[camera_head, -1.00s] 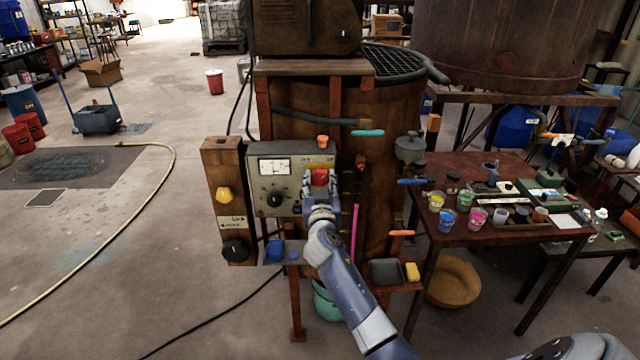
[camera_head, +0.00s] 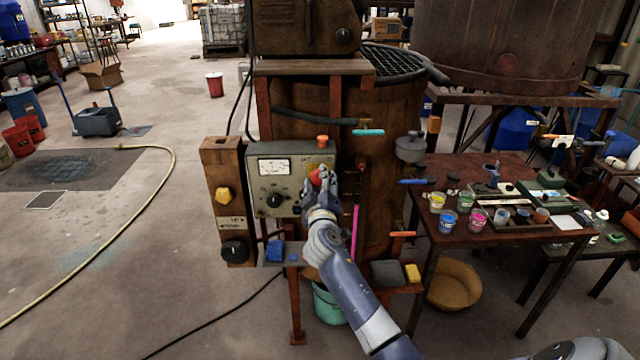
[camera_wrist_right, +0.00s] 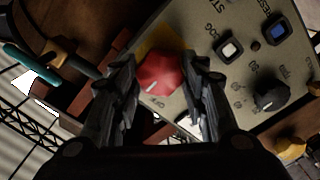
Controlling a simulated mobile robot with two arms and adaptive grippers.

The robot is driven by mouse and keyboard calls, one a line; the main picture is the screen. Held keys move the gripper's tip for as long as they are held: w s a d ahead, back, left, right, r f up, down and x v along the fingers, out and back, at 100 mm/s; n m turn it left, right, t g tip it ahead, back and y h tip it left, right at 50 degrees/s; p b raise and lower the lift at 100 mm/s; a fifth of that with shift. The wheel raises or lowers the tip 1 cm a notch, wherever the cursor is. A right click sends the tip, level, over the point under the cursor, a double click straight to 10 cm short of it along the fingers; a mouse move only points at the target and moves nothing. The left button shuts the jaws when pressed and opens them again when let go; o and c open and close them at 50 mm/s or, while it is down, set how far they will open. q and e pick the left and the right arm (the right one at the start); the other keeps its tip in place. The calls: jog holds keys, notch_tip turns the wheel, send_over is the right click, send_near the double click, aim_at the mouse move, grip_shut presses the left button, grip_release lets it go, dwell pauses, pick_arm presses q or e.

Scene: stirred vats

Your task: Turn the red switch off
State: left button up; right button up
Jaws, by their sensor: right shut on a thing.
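The red switch (camera_head: 316,177) is a faceted red knob on a yellow plate, at the right of the grey control panel (camera_head: 262,205). In the right wrist view the red switch (camera_wrist_right: 160,73) sits between the two fingers, with a pale pointer mark on its face. My right gripper (camera_head: 322,182) is shut on it and covers part of it in the head view. In the right wrist view the gripper (camera_wrist_right: 161,80) has one finger on each side of the knob, and the wrist looks rolled. My left gripper is not in view.
The panel also has a gauge (camera_head: 273,167) and a black knob (camera_head: 274,200). A wooden post at its left carries a yellow knob (camera_head: 223,194) and a black knob (camera_head: 235,250). A small shelf with a blue item (camera_head: 275,250) is below. A cluttered table (camera_head: 440,225) stands right.

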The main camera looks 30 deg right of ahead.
jog(key=n, duration=0.4)
jog(key=shift+n+p, duration=0.3)
jog(key=shift+p, duration=0.1)
jog(key=shift+n+p, duration=0.45)
jog(key=shift+n, duration=1.45)
jog(key=o, duration=1.1)
jog(key=shift+c, duration=0.2)
jog(key=shift+s+a, duration=0.1)
jog(key=shift+s, duration=0.05)
jog(key=v, duration=1.1)
jog(key=shift+s, duration=0.35)
jog(key=shift+a, duration=0.1)
